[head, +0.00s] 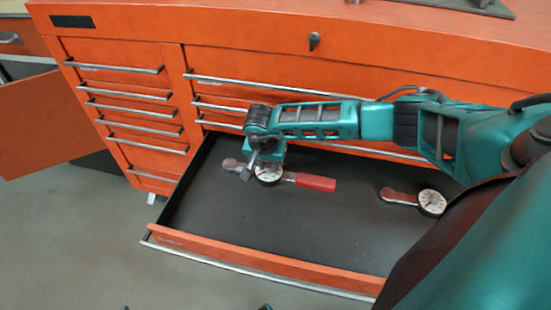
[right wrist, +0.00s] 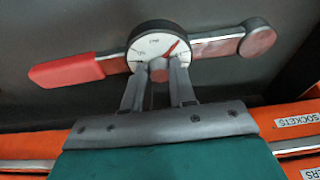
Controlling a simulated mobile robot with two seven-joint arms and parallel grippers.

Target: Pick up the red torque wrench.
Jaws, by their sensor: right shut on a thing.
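The red torque wrench (head: 316,182) lies in the open drawer, with a red handle to the right, a white round dial in the middle and a rounded head to the left. The right wrist view shows its handle (right wrist: 68,72), dial and head up close. My right gripper (head: 256,172) reaches down over it from the back of the drawer. My left gripper is not in view.
A second dial wrench (head: 432,203) lies at the right of the dark drawer floor (head: 320,230). The drawer's orange front (head: 260,256) borders it. The orange cabinet (head: 120,52) with shut drawers stands behind. Bare drawer floor lies in front of the wrenches.

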